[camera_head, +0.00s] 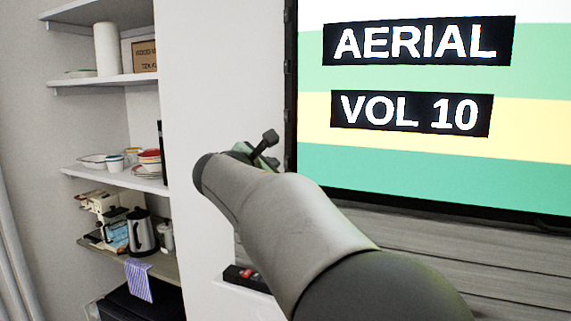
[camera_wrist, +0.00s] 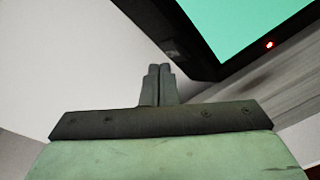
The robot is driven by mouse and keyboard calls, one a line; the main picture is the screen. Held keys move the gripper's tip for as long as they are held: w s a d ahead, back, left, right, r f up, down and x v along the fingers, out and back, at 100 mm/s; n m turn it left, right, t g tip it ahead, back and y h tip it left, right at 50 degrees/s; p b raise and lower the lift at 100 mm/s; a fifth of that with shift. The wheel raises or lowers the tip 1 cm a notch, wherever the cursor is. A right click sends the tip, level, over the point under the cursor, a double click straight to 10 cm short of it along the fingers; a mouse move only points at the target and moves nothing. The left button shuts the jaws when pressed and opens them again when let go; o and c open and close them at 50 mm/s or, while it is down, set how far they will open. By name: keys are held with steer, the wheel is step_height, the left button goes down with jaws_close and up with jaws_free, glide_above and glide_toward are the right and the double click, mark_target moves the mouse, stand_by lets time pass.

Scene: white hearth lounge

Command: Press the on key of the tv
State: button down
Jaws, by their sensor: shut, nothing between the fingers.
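The tv (camera_head: 430,150) hangs on the wall at the right of the head view. Its screen is lit with coloured bands and the words "AERIAL VOL 10". In the wrist view its dark frame corner (camera_wrist: 205,62) is at the upper right, with a small red light (camera_wrist: 269,44) on the lower edge. A small dark patch (camera_wrist: 172,48) shows on the side edge; I cannot tell whether it is the on key. My gripper (camera_head: 268,139) is shut and empty, beside the tv's left edge. Its fingertips (camera_wrist: 160,70) appear just below that patch; contact cannot be told.
Wall shelves (camera_head: 105,80) at the left hold dishes, a kettle (camera_head: 142,232) and boxes. A dark object with a red spot (camera_head: 245,277) lies on a ledge below the tv. Plain white wall (camera_head: 215,70) lies between shelves and tv.

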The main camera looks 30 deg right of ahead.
steer(key=shift+a, duration=0.1)
steer(key=a, duration=0.3)
steer(key=w+a, duration=0.1)
steer(key=a, duration=0.1)
stand_by(0.5)
stand_by(0.6)
